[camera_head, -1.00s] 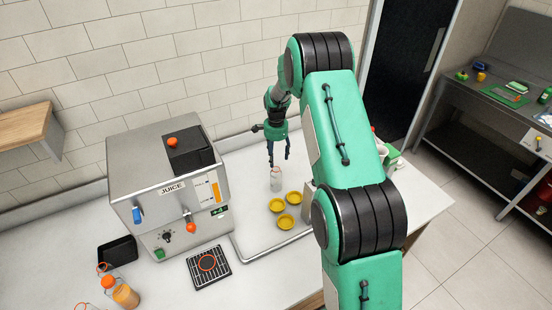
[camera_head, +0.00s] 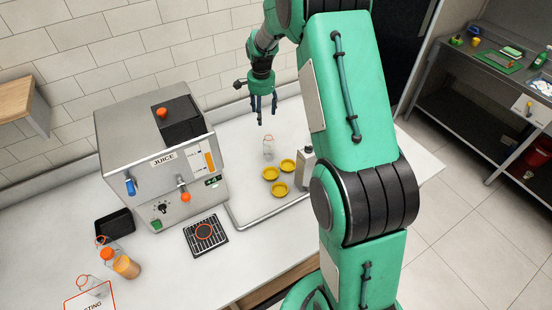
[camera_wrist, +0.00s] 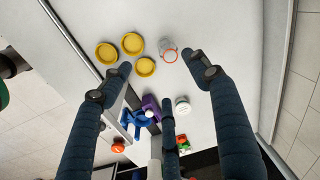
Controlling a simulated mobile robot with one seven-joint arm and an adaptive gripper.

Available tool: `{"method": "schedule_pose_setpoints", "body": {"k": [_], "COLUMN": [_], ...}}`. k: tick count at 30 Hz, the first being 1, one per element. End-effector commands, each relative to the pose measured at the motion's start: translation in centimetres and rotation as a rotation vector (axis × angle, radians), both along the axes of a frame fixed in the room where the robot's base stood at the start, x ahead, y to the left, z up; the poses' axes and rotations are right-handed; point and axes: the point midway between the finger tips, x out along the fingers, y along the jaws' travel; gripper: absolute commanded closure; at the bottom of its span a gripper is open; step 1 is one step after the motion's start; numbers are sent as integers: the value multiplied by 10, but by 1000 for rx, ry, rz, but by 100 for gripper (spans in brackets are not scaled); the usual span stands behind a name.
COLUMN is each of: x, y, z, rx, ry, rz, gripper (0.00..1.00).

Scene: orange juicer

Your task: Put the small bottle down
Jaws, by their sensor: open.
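The small bottle (camera_head: 268,147) is clear and stands upright on the white counter, behind the yellow lids.
Three yellow lids (camera_head: 271,173) lie in front of the bottle. The juicer (camera_head: 165,165) stands to the left, with a black drip grate (camera_head: 206,235) before it. More bottles (camera_head: 126,267) stand at the front left. A grey dispenser (camera_head: 305,167) stands right of the lids.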

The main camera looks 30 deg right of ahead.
Motion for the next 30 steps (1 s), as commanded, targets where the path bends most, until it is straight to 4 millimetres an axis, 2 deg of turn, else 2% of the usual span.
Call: {"method": "schedule_pose_setpoints", "body": {"k": [1,3,8,15,24,30], "x": [-7,-16,-42,-88,-155,-204], "y": [8,18,39,70,107,128], "z": [21,42,90,153,214,245], "rx": [-5,-11,-28,-56,-96,-127], "ry": [-14,-28,-59,-106,-162,-199], "rz": [31,75,173,320,504,624], "gripper": [39,39,39,39,39,39]}}
